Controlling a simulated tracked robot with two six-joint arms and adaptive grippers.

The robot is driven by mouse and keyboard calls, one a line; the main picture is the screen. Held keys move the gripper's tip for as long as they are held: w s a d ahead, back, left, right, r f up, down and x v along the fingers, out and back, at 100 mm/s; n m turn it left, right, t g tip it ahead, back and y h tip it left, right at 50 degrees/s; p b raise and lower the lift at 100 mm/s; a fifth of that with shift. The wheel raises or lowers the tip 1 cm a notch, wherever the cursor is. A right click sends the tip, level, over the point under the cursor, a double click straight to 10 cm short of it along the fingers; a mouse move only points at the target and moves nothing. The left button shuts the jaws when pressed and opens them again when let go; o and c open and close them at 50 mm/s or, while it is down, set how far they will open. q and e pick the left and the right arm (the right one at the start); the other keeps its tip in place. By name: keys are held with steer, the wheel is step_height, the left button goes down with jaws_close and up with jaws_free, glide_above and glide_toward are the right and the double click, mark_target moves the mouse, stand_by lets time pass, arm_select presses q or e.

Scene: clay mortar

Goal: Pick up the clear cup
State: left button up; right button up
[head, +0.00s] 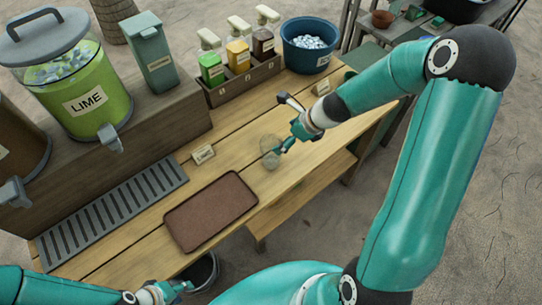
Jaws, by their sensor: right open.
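The clear cup (268,158) stands on the wooden counter, right of the brown mat. It is see-through and small in the view. My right gripper (283,148) is open at the cup's right side, with its fingers close to the rim; I cannot tell whether they touch it. My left gripper (186,286) is low at the bottom of the view, in front of the counter and far from the cup. Its fingers are too small to show whether they are open.
A brown mat (211,210) and a slotted grey drip tray (110,213) lie on the counter (300,165). A lime dispenser (85,95) stands back left. A rack of bottles (243,82) and a blue ice tub (309,45) stand behind. A small label card (203,153) is left of the cup.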

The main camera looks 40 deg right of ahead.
mark_target(271, 145)
steer(key=b+x, duration=0.3)
steer(key=x, duration=0.6)
steer(key=shift+s+r, duration=0.1)
steer(key=c, duration=1.2)
